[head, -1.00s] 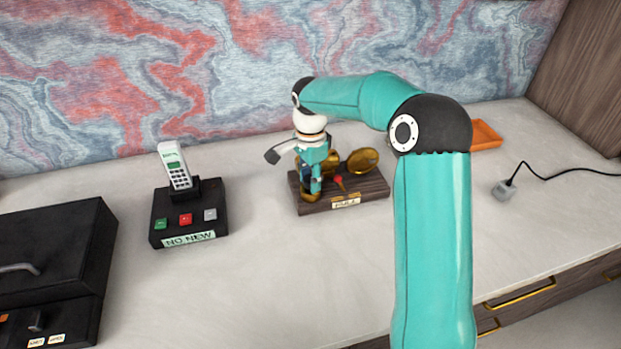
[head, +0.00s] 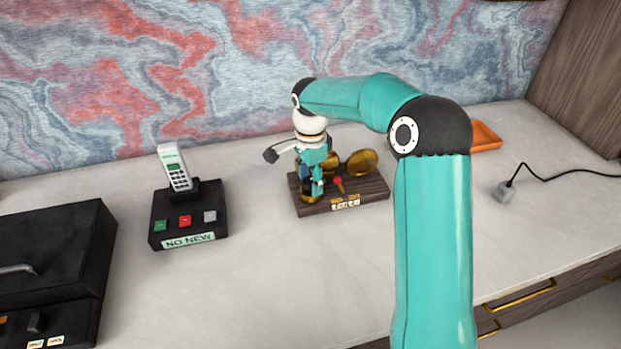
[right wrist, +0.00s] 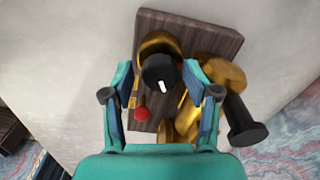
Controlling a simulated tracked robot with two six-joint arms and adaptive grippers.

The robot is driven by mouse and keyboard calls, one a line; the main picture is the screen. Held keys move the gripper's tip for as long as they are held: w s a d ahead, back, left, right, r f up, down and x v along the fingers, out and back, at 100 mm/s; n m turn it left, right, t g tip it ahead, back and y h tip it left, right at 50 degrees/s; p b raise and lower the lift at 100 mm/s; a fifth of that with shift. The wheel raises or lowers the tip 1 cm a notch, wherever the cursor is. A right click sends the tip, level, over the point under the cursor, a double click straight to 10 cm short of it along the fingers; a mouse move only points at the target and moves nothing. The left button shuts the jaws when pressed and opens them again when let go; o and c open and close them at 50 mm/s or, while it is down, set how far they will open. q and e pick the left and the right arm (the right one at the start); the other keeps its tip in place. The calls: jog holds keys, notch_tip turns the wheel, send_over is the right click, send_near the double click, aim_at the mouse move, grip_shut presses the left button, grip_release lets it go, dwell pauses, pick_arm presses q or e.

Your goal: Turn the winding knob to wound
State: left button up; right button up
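The winding device has a dark wooden base (head: 365,194) with gold metal parts, a red-tipped lever (head: 338,181) and a pale label. My right gripper (head: 314,184) points down over the base's left part and hides the knob in the head view. In the right wrist view, the black round knob (right wrist: 160,73) with a white mark sits on a gold part. My right gripper (right wrist: 160,78) is open there, one finger on each side of the knob, with gaps visible. Contact and depth cannot be told. The red ball tip (right wrist: 142,113) lies near the left finger. My left gripper is out of view.
A black box with coloured buttons and a white handset (head: 178,170) stands left of the device. A black case (head: 55,240) is at the far left. An orange tray (head: 486,136) and a grey block with a cable (head: 504,191) are at right. The front desktop is clear.

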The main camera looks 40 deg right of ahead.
aim_at(310, 180)
jog(key=shift+r, duration=3.95)
